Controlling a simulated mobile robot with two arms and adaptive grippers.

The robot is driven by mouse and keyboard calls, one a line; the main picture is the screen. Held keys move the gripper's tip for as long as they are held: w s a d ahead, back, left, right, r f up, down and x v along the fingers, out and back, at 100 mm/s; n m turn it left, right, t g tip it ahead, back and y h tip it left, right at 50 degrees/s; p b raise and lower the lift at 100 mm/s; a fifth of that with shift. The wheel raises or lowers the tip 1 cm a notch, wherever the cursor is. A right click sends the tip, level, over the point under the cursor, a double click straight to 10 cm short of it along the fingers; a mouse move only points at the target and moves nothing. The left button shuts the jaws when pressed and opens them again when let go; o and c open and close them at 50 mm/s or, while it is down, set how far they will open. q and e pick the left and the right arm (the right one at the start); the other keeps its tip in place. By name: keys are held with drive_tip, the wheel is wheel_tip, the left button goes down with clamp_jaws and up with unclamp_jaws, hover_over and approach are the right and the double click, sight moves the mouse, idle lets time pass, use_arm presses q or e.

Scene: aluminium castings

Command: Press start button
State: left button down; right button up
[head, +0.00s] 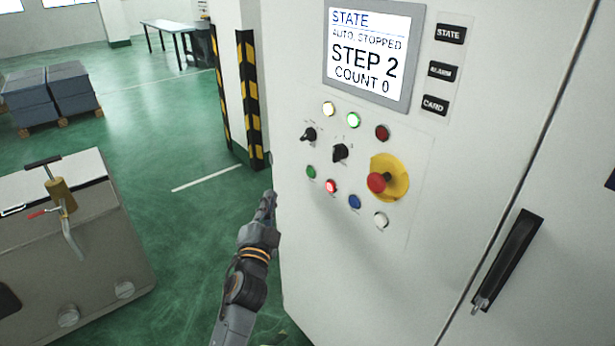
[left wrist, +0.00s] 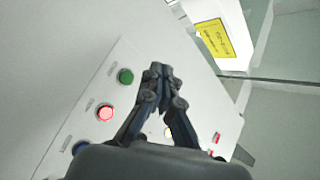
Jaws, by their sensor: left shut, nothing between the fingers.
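The control panel (head: 350,205) is on the front of a white cabinet. Its lower row has a green button (head: 311,172), a lit red button (head: 331,187), a blue button (head: 354,202) and a white button (head: 381,220). Their labels are too small to read. My left gripper (head: 268,200) is shut and empty, left of the lower row near the cabinet's edge. In the left wrist view its fingertips (left wrist: 160,72) appear just right of the green button (left wrist: 125,76); the lit red button (left wrist: 105,113) shows below that. I cannot tell whether they touch the panel. My right gripper is out of view.
A screen (head: 368,52) reads "AUTO: STOPPED, STEP 2, COUNT 0". A red emergency stop (head: 378,183) on a yellow plate and two black selector knobs stand out from the panel. A black door handle (head: 508,260) is at right.

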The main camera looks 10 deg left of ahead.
sight(311, 172)
use_arm(q)
drive_tip(key=shift+s+a+r, duration=0.1)
drive_tip(key=shift+s+r, duration=0.05)
drive_tip(key=shift+r, duration=0.75)
drive_tip(key=w+d+b, duration=0.4)
drive_tip(key=w+d, duration=0.1)
drive_tip(key=w, duration=0.2)
drive_tip(key=shift+d, duration=0.25)
drive_tip(key=shift+w+b, duration=0.1)
drive_tip(key=shift+b, duration=0.25)
idle(0.7)
drive_tip(key=shift+w+d, duration=0.25)
